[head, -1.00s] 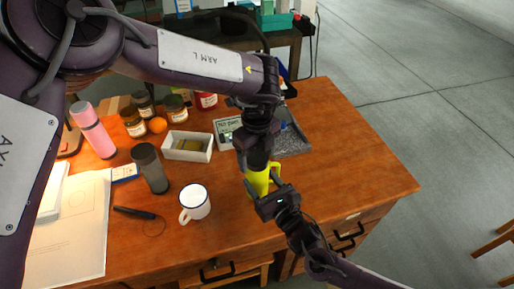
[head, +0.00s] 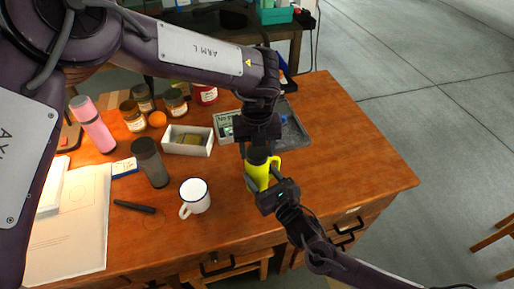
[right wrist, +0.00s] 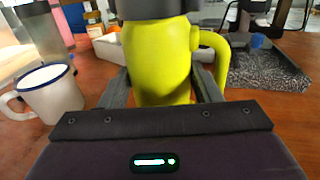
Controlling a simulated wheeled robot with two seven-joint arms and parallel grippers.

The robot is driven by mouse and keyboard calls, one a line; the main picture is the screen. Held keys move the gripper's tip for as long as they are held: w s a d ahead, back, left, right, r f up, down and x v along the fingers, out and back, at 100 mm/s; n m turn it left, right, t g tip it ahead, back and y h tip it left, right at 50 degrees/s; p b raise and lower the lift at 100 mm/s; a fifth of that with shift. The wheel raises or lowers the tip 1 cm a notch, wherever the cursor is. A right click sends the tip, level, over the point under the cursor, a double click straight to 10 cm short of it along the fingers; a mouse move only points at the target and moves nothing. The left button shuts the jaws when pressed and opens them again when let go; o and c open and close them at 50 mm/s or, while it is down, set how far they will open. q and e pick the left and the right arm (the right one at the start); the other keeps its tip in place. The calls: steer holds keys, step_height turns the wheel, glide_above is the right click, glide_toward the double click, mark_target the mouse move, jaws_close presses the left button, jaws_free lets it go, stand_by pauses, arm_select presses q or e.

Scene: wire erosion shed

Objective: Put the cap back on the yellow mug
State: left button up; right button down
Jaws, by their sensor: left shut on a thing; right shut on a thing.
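The yellow mug (head: 262,177) stands upright near the front of the wooden desk, its handle to the right. My right gripper (head: 262,184) is shut on its body from the front; in the right wrist view the two fingers flank the yellow mug (right wrist: 160,70). The dark cap (head: 257,156) is at the mug's top, under my left gripper (head: 258,146), which is shut on it from above. In the right wrist view the dark cap (right wrist: 158,8) covers the mug's mouth and appears to touch it. Whether it is fully seated I cannot tell.
A white enamel mug (head: 195,196) stands to the left, with a grey tumbler (head: 150,163) behind it. A white box (head: 188,141), jars and a grey tray (head: 292,137) lie farther back. The desk's right side is clear.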

arm_select(q)
steer(key=m, duration=0.5)
steer(key=o, duration=1.2)
steer(key=shift+c, duration=0.2)
step_height(320, 180, up, 12)
